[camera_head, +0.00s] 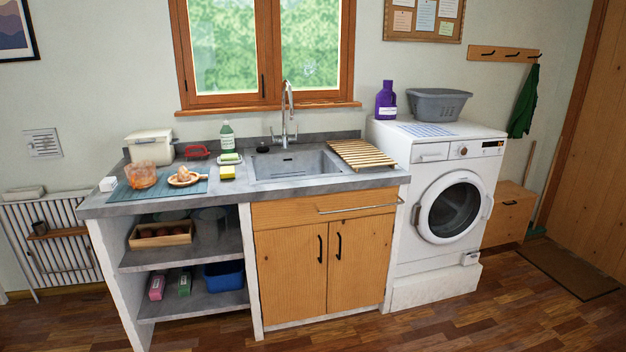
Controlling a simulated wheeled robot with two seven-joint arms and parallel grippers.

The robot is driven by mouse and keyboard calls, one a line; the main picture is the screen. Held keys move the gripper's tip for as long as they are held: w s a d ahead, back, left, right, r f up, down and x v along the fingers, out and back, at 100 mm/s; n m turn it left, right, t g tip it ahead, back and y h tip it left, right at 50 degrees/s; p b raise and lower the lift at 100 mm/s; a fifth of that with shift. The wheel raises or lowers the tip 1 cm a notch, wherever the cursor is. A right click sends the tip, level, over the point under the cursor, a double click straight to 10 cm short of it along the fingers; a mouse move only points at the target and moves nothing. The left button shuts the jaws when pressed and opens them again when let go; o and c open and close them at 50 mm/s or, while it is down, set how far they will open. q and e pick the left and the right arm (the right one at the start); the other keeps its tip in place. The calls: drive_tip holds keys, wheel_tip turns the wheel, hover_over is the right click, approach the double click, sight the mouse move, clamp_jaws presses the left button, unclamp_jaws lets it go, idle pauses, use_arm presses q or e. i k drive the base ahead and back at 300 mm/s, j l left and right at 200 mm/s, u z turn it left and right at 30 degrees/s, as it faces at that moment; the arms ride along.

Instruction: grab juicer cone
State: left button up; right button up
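A small tan, wood-coloured piece (184,177) lies on the blue-grey mat (152,193) at the left of the counter. It looks like the juicer cone, but it is too small to be sure. An amber see-through bowl or jug (141,175) stands just left of it on the mat, apart or nearly so. Neither of my grippers shows in the head view.
The grey counter (240,187) also holds a cream bin (150,147), a red-handled item (197,152), a green bottle (227,137), a yellow sponge (227,172), a white block (108,184), a sink (292,165) with tap, and a slatted wooden rack (361,154). A washing machine (440,190) stands right.

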sight(183, 177)
drive_tip(key=i+u, duration=0.15)
drive_tip(key=i, duration=0.3)
drive_tip(key=i+l+u, duration=0.2)
drive_tip(key=i, duration=0.3)
drive_tip(key=i+l+u, duration=0.15)
drive_tip(key=i, duration=0.3)
